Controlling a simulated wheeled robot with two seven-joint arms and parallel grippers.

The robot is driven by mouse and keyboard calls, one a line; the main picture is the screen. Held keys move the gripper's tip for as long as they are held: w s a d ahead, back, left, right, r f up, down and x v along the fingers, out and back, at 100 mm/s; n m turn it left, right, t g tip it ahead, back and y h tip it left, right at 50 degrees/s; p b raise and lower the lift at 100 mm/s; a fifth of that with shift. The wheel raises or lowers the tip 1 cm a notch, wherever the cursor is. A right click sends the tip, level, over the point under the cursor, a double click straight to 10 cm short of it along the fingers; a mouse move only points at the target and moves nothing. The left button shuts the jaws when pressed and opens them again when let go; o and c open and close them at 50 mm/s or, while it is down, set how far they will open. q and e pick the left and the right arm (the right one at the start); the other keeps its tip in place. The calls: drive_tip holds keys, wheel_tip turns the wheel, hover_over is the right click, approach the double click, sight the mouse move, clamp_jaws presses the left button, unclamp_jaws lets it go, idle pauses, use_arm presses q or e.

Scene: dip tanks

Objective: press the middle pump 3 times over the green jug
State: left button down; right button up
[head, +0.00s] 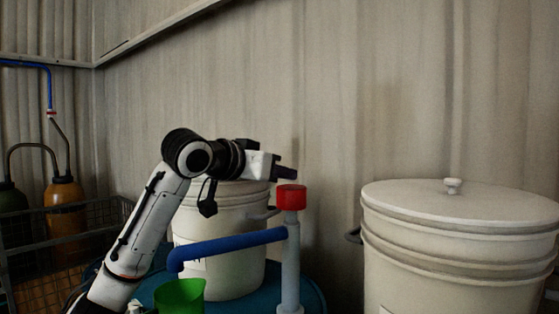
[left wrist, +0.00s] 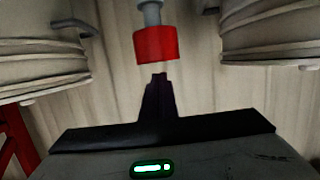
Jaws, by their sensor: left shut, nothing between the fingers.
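A pump with a red cap (head: 291,197) stands on a grey upright post (head: 290,262). Its blue spout (head: 232,242) runs left and bends down over a green jug (head: 180,296), which is cut by the bottom edge of the head view. My left gripper (head: 288,173) is shut and empty, just above the red cap in the head view. In the left wrist view the shut fingers (left wrist: 159,80) point toward the red cap (left wrist: 155,45); I cannot tell whether they touch it. No other pump shows clearly. My right gripper is not in view.
A white lidded bucket (head: 215,262) stands behind the pump on a blue surface (head: 312,296). A larger white bucket (head: 460,255) is at the right. An orange bottle (head: 65,215) stands in a wire crate (head: 105,212) at the left. A corrugated wall closes the back.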

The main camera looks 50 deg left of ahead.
sight(284, 195)
use_arm(q)
drive_tip(key=shift+f, duration=0.6)
wheel_tip(284, 195, down, 4)
drive_tip(key=b, duration=0.3)
drive_tip(key=shift+d, duration=0.1)
drive_tip(key=shift+r+p, duration=0.25)
drive_tip(key=shift+p, duration=0.1)
wheel_tip(284, 195, up, 4)
drive_tip(key=p, duration=0.2)
drive_tip(key=shift+s+p, duration=0.1)
drive_tip(key=shift+p, duration=0.2)
drive_tip(key=b+v, duration=0.3)
drive_tip(key=v, duration=0.7)
